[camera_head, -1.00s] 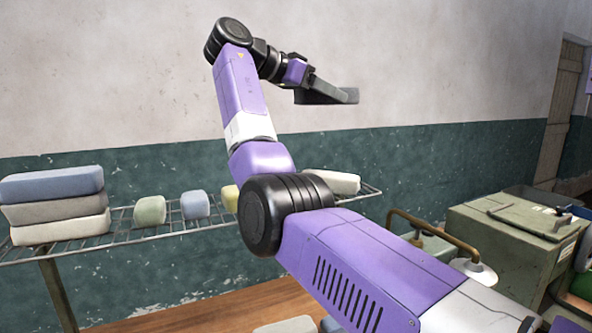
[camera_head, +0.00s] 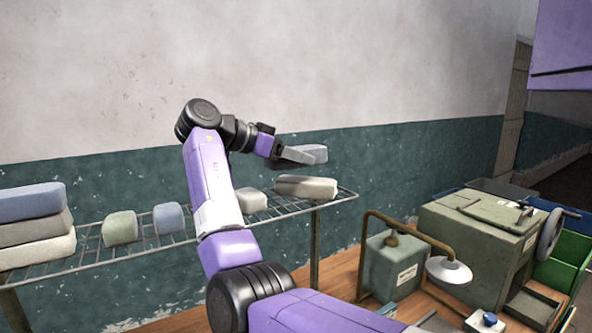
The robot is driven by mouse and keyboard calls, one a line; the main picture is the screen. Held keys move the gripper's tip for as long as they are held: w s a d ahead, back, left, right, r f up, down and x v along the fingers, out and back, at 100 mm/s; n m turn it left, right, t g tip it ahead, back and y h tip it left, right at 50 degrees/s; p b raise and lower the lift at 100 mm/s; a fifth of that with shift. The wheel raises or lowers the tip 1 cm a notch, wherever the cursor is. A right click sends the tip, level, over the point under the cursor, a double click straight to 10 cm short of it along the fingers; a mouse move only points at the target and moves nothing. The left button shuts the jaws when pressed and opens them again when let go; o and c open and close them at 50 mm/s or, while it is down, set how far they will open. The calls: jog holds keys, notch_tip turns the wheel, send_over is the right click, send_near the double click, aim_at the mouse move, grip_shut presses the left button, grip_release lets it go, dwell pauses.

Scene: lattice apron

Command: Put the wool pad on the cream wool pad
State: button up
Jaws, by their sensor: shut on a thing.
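My gripper (camera_head: 290,157) is shut on a grey wool pad (camera_head: 312,152) and holds it level above the right end of the wire shelf. Directly below in the picture, a pale cream-grey pad (camera_head: 306,188) lies flat on the shelf, with a gap between it and the held pad. A seam line runs along its side, and I cannot tell if it is one pad or two. At the left end, a cream pad (camera_head: 38,250) lies under a grey pad (camera_head: 38,229) and a blue pad (camera_head: 30,201).
The wire shelf (camera_head: 345,197) also holds a green block (camera_head: 120,228), a small blue block (camera_head: 168,218) and a cream block (camera_head: 251,200), partly behind my arm.

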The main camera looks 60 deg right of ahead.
aim_at(296, 182)
jog(key=shift+f+p, duration=0.35)
jog(key=shift+f, duration=1.75)
jog(key=shift+f, duration=0.15)
jog(key=o, duration=1.4)
jog(key=shift+c, duration=0.2)
jog(key=shift+r, duration=0.25)
jog(key=b+v, duration=0.3)
jog(key=v, duration=0.9)
jog(key=shift+s, duration=0.1)
